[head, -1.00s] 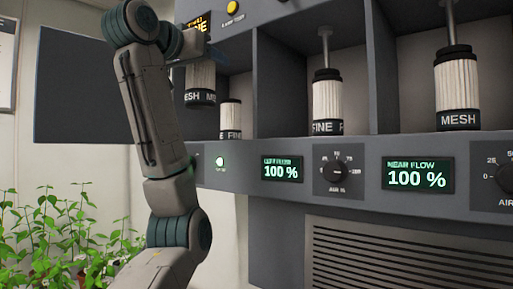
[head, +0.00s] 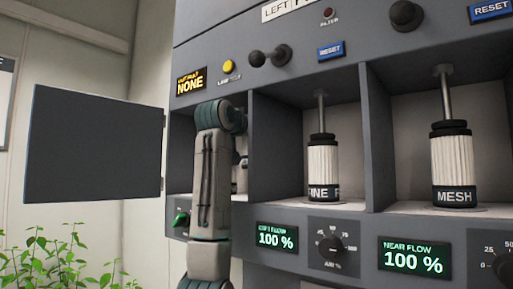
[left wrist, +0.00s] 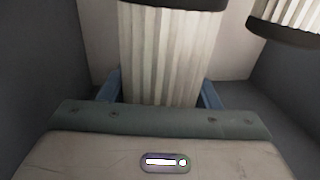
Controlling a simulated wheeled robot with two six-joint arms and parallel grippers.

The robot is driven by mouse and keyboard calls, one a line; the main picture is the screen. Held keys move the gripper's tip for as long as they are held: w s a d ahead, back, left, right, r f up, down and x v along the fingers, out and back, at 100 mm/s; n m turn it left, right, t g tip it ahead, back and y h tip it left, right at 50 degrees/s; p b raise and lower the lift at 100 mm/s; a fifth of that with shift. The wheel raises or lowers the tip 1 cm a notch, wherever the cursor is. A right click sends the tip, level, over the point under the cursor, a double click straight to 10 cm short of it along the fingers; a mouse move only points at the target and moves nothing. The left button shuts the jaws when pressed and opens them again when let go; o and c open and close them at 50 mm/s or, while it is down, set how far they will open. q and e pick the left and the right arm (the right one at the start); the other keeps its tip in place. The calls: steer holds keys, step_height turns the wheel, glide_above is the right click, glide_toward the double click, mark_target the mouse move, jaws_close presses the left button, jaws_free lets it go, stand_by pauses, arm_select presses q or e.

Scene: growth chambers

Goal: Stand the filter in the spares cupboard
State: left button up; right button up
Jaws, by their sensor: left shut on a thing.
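The held filter (left wrist: 165,55) has a white pleated body with a dark band at the top edge of the left wrist view. My left gripper (left wrist: 160,95) is shut on it, with a blue finger at each side. In the head view my left arm stands in front of the spares cupboard (head: 180,150), the left bay with its door open, and hides the gripper. A second pleated filter (left wrist: 298,14) shows at the top right of the left wrist view, apart from the held one. Whether the held filter touches the cupboard floor is hidden. My right gripper is not in view.
The cupboard door (head: 95,145) stands swung open to the left. Two bays to the right hold a FINE filter (head: 323,170) and a MESH filter (head: 453,165), each under a rod. Dark walls flank the gripper closely. Leafy plants (head: 55,262) are at lower left.

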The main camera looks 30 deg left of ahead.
mark_target(244, 163)
arm_select(q)
step_height(244, 163, down, 2)
steer(key=shift+w+f, duration=0.15)
steer(key=shift+f, duration=0.1)
steer(key=shift+a+f, duration=0.15)
steer(key=shift+f, duration=0.7)
steer(key=shift+d+f+p, duration=0.2)
steer(key=shift+f+p, duration=0.3)
steer(key=shift+f, duration=0.5)
steer(key=shift+f+p, duration=0.15)
steer(key=shift+p, duration=0.2)
steer(key=shift+w+a+f, duration=0.15)
steer(key=shift+f, duration=0.2)
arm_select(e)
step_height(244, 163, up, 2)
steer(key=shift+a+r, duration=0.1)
arm_select(q)
steer(key=o, duration=1.1)
steer(key=shift+f, duration=0.15)
